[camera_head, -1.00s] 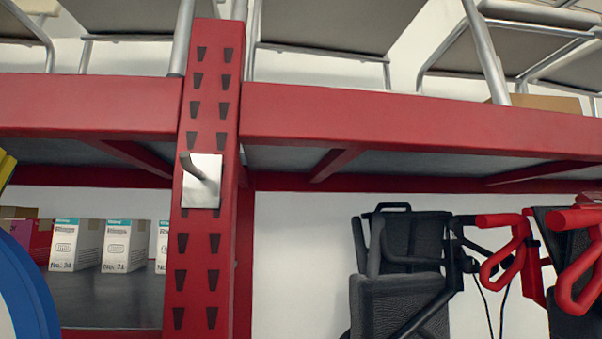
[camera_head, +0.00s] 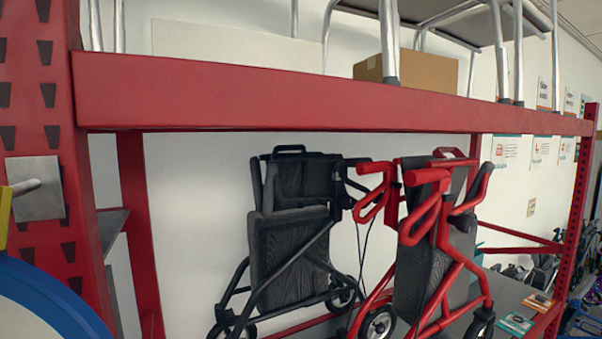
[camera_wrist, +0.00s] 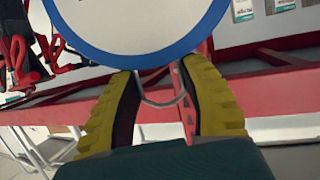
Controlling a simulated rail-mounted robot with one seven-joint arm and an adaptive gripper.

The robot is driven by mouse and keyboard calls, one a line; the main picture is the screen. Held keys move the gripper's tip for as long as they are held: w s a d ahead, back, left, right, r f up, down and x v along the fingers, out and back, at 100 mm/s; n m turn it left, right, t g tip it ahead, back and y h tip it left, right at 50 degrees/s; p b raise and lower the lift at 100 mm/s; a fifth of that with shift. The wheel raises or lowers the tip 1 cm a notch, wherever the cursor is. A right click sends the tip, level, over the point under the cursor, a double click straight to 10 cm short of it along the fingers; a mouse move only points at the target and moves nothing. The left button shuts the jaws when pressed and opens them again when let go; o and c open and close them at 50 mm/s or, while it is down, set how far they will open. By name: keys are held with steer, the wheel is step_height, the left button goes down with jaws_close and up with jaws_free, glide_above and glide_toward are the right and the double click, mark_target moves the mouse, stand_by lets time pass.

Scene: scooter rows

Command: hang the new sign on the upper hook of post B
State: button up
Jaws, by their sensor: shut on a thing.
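The sign is a round white disc with a blue rim (camera_wrist: 135,58); it fills the top middle of the wrist view. Its blue edge also shows at the lower left of the head view (camera_head: 60,300). My gripper (camera_wrist: 168,82) has yellow ribbed fingers and is shut on the sign at its rim. A thin grey loop (camera_wrist: 162,102) shows between the fingers. A red slotted post (camera_head: 35,90) stands at the left of the head view, its letter not visible. A hook on a pale plate (camera_head: 35,200) is on it, bare, close above the sign's edge.
A red shelf beam (camera_head: 280,98) runs right from the post. A black rollator (camera_head: 290,240) and a red one (camera_head: 430,250) stand beneath it. A cardboard box (camera_head: 425,72) and metal-legged furniture are above. White wall shows behind the rollators.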

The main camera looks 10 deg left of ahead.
steer(key=shift+w+a+f+p, duration=0.1)
steer(key=shift+w+a+p, duration=0.3)
steer(key=shift+w+a, duration=0.45)
steer(key=shift+w+a+f+p, duration=0.1)
steer(key=shift+w+a+p, duration=0.4)
steer(key=shift+w, duration=0.6)
steer(key=shift+w+a+p, duration=0.35)
steer(key=shift+w+a, duration=0.4)
steer(key=shift+w, duration=0.25)
steer(key=shift+w+a+f, duration=0.5)
steer(key=shift+w+f, duration=0.15)
steer(key=o, duration=1)
